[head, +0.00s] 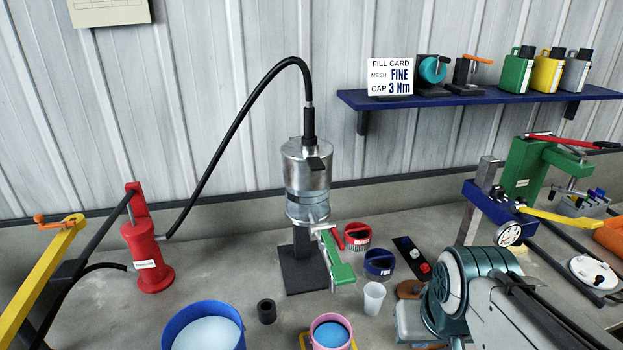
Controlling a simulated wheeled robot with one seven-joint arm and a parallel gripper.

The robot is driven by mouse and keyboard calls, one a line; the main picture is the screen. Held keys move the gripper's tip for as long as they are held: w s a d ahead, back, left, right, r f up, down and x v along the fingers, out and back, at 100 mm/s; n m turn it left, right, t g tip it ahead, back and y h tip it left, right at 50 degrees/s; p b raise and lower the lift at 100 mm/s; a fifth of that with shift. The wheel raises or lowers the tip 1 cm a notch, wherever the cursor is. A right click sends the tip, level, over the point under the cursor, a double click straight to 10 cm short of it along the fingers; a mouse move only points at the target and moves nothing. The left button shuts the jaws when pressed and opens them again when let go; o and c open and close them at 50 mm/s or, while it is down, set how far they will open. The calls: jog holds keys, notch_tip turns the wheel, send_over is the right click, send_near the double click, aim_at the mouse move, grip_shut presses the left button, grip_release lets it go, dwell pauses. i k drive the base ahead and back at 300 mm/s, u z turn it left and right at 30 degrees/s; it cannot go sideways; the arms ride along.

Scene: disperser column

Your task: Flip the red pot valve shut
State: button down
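A silver metal pot (307,175) stands on a dark column over a dark base plate, with a black hose on its top. At its lower front is an outlet with a green handle (341,271) pointing down and to the right. A small red lever (337,238) shows beside it, partly hidden by the green handle; I cannot tell its valve position. A red cylinder (148,258) with a white label stands at the left, joined to the hose.
A blue tub (205,328), a pink cup (330,332) and a white cup (374,297) stand in front. Red (357,236) and blue (379,264) ring-shaped items lie right of the column. A green press (526,166) stands at right. Bare bench lies between the red cylinder and column.

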aim_at(332, 227)
jog(key=u, duration=3.05)
jog(key=k, duration=1.55)
jog(key=z, duration=1.5)
jog(key=i, duration=1)
